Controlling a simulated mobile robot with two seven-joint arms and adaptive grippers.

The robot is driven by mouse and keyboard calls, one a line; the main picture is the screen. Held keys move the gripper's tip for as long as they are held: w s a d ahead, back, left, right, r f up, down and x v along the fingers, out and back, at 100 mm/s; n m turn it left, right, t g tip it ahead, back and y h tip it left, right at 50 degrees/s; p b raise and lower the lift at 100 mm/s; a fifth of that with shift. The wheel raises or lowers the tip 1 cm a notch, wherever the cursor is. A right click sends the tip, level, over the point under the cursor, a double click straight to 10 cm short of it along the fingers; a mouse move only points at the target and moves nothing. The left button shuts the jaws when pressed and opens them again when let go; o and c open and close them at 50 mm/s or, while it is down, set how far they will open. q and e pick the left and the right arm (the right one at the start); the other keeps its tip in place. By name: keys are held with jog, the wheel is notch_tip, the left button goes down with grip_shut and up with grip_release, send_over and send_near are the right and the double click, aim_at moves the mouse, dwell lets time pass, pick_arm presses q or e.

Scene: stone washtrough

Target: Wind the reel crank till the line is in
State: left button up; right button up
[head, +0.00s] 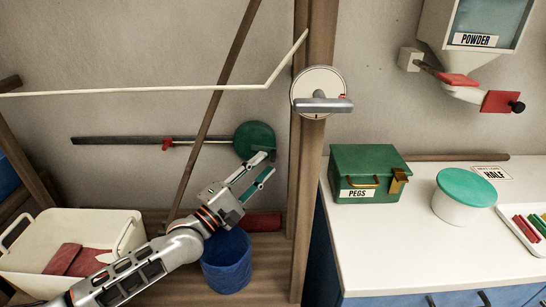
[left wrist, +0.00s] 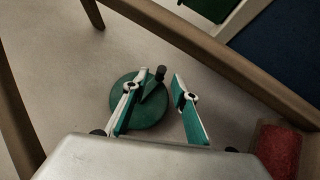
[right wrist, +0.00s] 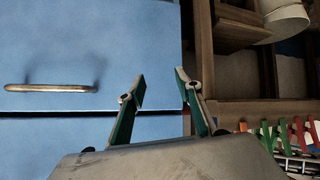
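A green disc (head: 255,140), which looks like the reel, sits on the wall at the right end of a dark bar (head: 115,140) with a red tag (head: 167,145). In the left wrist view the disc (left wrist: 125,112) shows a green crank arm (left wrist: 153,95) with a dark knob (left wrist: 160,73). My left gripper (head: 268,165) is open, just below and in front of the disc. Its fingertips (left wrist: 160,75) appear either side of the knob; I cannot tell how near in depth. My right gripper (right wrist: 160,78) is open and empty, facing blue drawers.
A pale rod (head: 150,92) crosses above. A blue bucket (head: 227,265) and white tub (head: 120,230) stand below. A green pegs box (head: 368,165) sits on the right counter.

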aim_at(273, 154)
pick_arm(q)
jog(key=x, duration=0.5)
jog(key=shift+f, duration=0.15)
grip_shut()
